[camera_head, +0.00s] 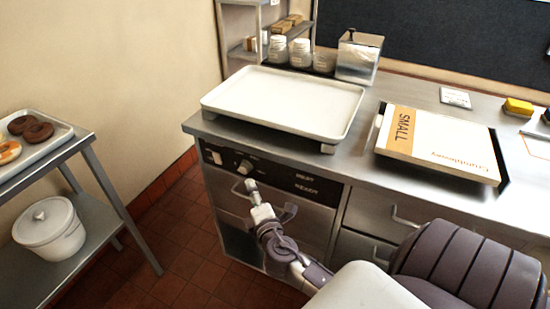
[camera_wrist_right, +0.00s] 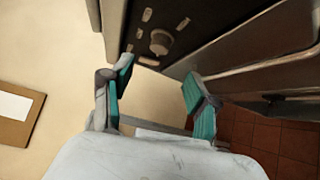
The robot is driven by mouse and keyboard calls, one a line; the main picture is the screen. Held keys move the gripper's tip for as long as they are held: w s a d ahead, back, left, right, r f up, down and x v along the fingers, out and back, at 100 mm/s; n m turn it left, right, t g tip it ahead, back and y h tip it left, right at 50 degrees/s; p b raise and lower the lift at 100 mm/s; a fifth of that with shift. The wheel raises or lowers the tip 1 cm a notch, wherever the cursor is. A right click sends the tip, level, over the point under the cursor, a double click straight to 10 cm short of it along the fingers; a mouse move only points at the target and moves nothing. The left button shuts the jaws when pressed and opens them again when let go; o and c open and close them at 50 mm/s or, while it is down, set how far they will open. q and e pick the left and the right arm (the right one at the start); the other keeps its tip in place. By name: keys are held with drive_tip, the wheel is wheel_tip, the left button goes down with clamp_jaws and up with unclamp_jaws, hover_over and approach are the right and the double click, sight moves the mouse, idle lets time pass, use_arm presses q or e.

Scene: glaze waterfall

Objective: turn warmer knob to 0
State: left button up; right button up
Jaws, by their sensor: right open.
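The warmer knob (camera_head: 245,167) is a pale round knob on the dark control panel (camera_head: 275,172) at the front of the steel counter. In the right wrist view the knob (camera_wrist_right: 160,42) shows near the top, with several small pale marks around it. My right gripper (camera_head: 251,186) is just below and in front of the knob in the head view. In the wrist view my right gripper (camera_wrist_right: 158,72) has its teal-padded fingers spread, with nothing between them. The knob lies beyond the fingertips, apart from them. The knob's exact setting is too small to read. My left gripper is not in view.
A white tray (camera_head: 284,88) sits on the counter above the panel. A box marked SMALL (camera_head: 450,148) lies to its right. Drawer handles (camera_head: 408,217) stick out from the front. A side cart (camera_head: 88,205) with doughnuts and a white pot stands left, with open floor between.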

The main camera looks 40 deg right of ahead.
drive_tip(key=s+a+f+m+g+y, duration=0.1)
drive_tip(key=s+f, duration=0.3)
drive_tip(key=f, duration=0.6)
drive_tip(key=s+a+f+m+g+y, duration=0.1)
drive_tip(key=s+f+g, duration=0.3)
drive_tip(key=f, duration=0.6)
drive_tip(key=s+a+f+m+g+y, duration=0.1)
drive_tip(key=s+a+f+m+g, duration=0.1)
drive_tip(key=s+f, duration=0.4)
drive_tip(key=shift+s+a+f+m+g+y, duration=0.2)
drive_tip(key=shift+a+f+m+g+y, duration=0.35)
drive_tip(key=shift+f, duration=1.7)
